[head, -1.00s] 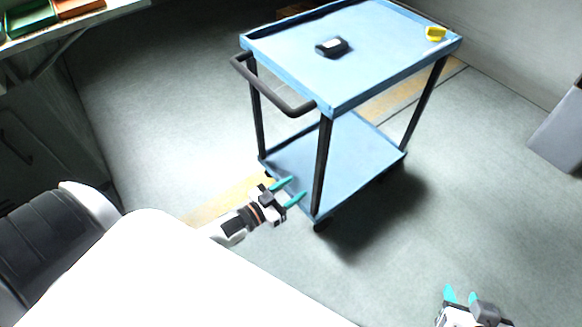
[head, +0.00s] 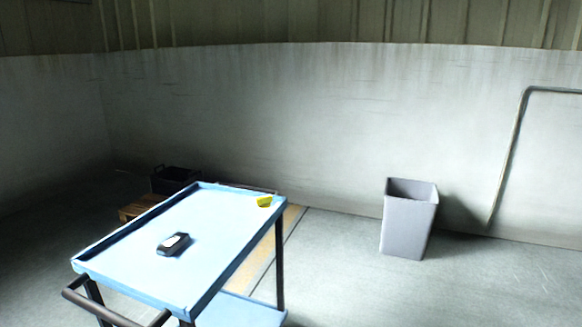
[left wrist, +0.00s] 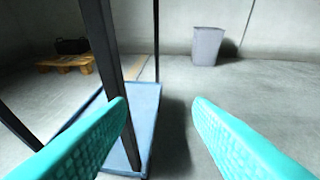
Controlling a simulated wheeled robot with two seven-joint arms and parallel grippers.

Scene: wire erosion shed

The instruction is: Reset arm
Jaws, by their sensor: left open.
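My left gripper (left wrist: 160,118) shows in the left wrist view as two teal fingers, spread wide with nothing between them. It is near the blue cart, whose lower shelf (left wrist: 134,160) and dark leg (left wrist: 100,60) stand just beyond the left finger. In the head view the cart's top tray (head: 218,240) is at the lower left. A small black device (head: 173,244) with a pale face lies on it, and a yellow object (head: 264,202) sits at its far right corner. Neither gripper is in the head view now. My right gripper is out of sight.
A grey bin (head: 408,220) stands on the floor by the back wall, with a pipe (head: 510,150) to its right. A black crate (head: 172,180) on a wooden pallet (head: 140,206) is behind the cart.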

